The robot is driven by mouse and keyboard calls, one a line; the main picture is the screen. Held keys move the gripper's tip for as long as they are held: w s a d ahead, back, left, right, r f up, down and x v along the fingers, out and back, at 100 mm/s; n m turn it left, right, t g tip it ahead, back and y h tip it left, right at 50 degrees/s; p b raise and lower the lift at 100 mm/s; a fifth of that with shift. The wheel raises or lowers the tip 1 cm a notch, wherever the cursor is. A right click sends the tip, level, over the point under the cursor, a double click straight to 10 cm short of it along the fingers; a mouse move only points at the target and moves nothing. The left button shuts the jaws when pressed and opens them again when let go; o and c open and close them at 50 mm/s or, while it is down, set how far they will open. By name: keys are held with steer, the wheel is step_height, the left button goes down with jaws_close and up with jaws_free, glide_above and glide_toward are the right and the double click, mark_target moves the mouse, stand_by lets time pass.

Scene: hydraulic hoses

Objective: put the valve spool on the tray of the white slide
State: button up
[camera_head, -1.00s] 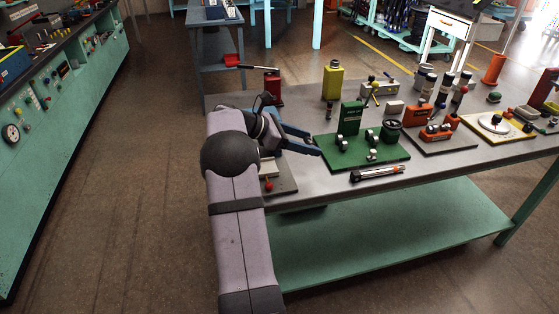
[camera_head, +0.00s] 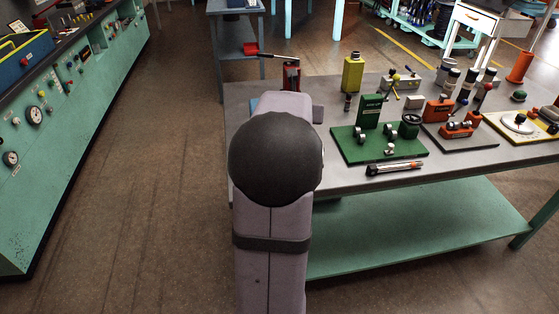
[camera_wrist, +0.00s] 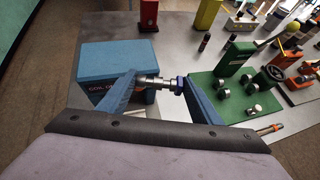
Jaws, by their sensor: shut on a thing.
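My gripper (camera_wrist: 158,86) is shut on the valve spool (camera_wrist: 154,82), a silvery stepped metal rod held crosswise between the blue fingers in the wrist view. In the head view my own arm hides the gripper and the spool. The white slide and its tray cannot be made out now: my arm covers the table's near left corner in the head view. A small pale piece shows below the spool in the wrist view, too little to identify.
A green plate (camera_head: 350,153) with green fittings and a handwheel lies right of my arm. A dark tube with an orange band (camera_head: 394,169) lies at the table's front edge.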

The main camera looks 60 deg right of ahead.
steer(key=w+a+f+n+t+y+b, duration=0.2)
steer(key=w+a+f+n+t+b, duration=0.1)
steer(key=a, duration=0.2)
steer(key=shift+s+a+f+b, duration=0.15)
steer(key=shift+f+b, duration=1.2)
steer(key=shift+f, duration=1.2)
steer(key=shift+s+f+b, duration=0.1)
steer(key=shift+f+b, duration=1.2)
steer(key=shift+f, duration=1.2)
steer(key=shift+f, duration=0.1)
steer(key=o, duration=0.8)
steer(key=shift+f, duration=0.1)
steer(key=o, duration=0.5)
steer(key=shift+c, duration=0.2)
steer(key=shift+r, duration=0.25)
steer(key=p+v, duration=0.2)
steer(key=v, duration=1)
steer(key=shift+s+f+p, duration=0.15)
steer(key=shift+f+p, duration=0.05)
steer(key=shift+p, duration=0.1)
